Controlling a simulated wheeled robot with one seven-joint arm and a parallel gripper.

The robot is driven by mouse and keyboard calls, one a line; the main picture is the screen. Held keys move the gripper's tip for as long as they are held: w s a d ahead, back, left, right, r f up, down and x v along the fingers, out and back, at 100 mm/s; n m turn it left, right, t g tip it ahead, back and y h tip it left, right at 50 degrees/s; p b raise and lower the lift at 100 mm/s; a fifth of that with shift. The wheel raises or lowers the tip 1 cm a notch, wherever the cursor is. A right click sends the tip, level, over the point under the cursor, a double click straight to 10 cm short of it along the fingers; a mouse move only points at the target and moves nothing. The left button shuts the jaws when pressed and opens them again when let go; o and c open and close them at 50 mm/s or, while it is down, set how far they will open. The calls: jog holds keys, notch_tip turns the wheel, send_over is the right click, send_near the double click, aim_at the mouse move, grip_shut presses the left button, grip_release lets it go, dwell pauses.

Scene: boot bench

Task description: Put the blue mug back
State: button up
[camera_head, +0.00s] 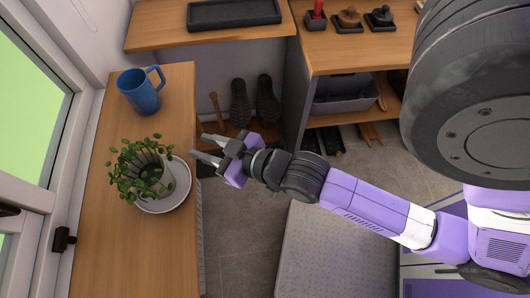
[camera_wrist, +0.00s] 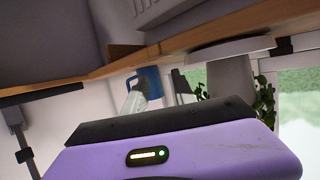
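The blue mug (camera_head: 139,91) stands upright on the wooden window-side counter (camera_head: 94,232), its handle towards the upper right. My gripper (camera_head: 203,148) is at the counter's right edge, below and to the right of the mug in the head view, well apart from it. Its two fingers are spread with nothing between them. In the wrist view, which looks upside down, the mug (camera_wrist: 150,79) shows beyond the fingers (camera_wrist: 158,94), partly covered by one of them.
A potted plant (camera_head: 145,172) on a white saucer (camera_head: 164,206) stands on the counter near my gripper. A wooden shelf with a black tray (camera_head: 234,13) is at the back. A bench (camera_head: 352,50) holds a red item and brushes. Dark boots (camera_head: 254,99) stand below.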

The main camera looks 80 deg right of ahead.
jog(key=s+a+r+n+y, duration=0.1)
jog(key=s+a+r, duration=0.1)
jog(key=s+a, duration=0.2)
jog(key=s+a+r+n+t+y, duration=0.1)
jog(key=s+a, duration=0.3)
jog(key=s, duration=0.7)
jog(key=shift+s+a+r+n+y, duration=0.15)
jog(key=shift+s+r+n+y, duration=0.2)
jog(key=shift+r+y, duration=0.45)
jog(key=shift+w, duration=0.1)
jog(key=shift+f+b, duration=1.1)
